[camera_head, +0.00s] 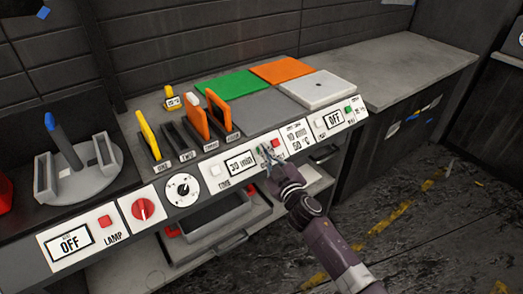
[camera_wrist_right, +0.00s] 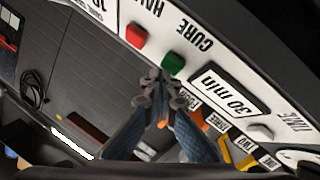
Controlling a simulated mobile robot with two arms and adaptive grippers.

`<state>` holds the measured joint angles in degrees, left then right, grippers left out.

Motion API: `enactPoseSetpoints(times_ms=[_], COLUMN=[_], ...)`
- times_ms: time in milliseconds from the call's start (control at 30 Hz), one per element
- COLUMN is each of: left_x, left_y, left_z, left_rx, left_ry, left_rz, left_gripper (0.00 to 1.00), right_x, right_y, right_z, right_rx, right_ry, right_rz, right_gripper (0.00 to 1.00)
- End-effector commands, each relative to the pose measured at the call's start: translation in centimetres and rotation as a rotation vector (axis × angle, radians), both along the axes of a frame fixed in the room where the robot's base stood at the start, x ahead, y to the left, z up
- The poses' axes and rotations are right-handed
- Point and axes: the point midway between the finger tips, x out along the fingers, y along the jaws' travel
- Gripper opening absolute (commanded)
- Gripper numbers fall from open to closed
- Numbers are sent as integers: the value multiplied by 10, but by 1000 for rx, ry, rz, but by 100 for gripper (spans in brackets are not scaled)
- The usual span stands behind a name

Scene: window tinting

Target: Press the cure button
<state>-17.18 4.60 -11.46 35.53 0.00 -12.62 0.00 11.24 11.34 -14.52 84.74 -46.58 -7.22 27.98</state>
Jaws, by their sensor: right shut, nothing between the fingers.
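The green cure button (camera_wrist_right: 173,62) sits on the white panel beside the CURE label in the right wrist view. In the head view, the green button (camera_head: 259,149) is partly covered by my right gripper (camera_head: 267,156). The gripper is shut and empty, with its fingertips at the panel front close to the green button. The wrist view shows the fingertips (camera_wrist_right: 160,84) just beside the green button; whether they touch it I cannot tell. My left gripper is not in view.
A red button (camera_head: 276,143) is right next to the green one. The TIME display (camera_head: 240,162) reads 30 min. A dial (camera_head: 183,190) and a red lamp knob (camera_head: 143,209) are further left. Orange and yellow tools (camera_head: 218,107) stand in slots behind the panel.

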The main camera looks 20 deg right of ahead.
Motion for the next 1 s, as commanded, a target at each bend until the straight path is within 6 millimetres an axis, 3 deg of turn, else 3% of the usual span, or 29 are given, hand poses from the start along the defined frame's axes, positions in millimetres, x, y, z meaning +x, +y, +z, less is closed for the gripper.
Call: enactPoseSetpoints(times_ms=[1000], left_x=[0], left_y=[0], left_z=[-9], left_rx=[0], left_ry=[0], left_rz=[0], left_gripper=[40], right_x=[7], right_y=[2], right_z=[-8], right_rx=[0], right_ry=[0], right_rz=[0], right_gripper=[0])
